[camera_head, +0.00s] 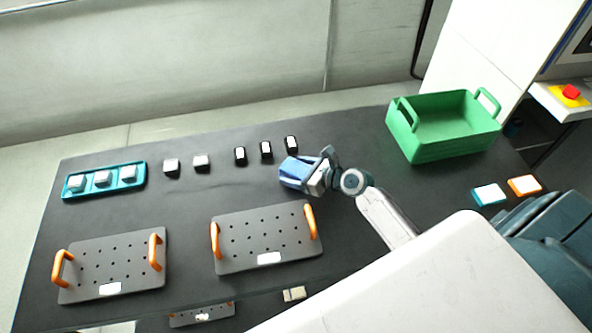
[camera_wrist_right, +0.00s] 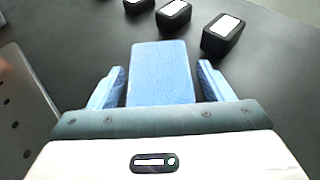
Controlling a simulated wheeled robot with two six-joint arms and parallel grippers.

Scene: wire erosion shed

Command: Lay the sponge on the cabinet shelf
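The sponge is a light blue block (camera_head: 292,174) on the dark table, right of the middle, in the head view. In the right wrist view the sponge (camera_wrist_right: 160,72) lies lengthwise between the fingers and reaches past their tips. My right gripper (camera_head: 314,172) is at the sponge, with its fingers on either side. In the wrist view the right gripper (camera_wrist_right: 160,80) shows narrow dark gaps between each finger and the sponge, so it looks open around it. The sponge's near end is hidden by the gripper body. My left gripper is out of view. I cannot make out a cabinet shelf.
Small black boxes (camera_head: 266,149) stand just behind the sponge. A perforated plate with orange handles (camera_head: 268,238) lies in front, another (camera_head: 112,268) further left. A teal tray (camera_head: 144,165) is at the left. A green crate (camera_head: 440,150) stands at the right.

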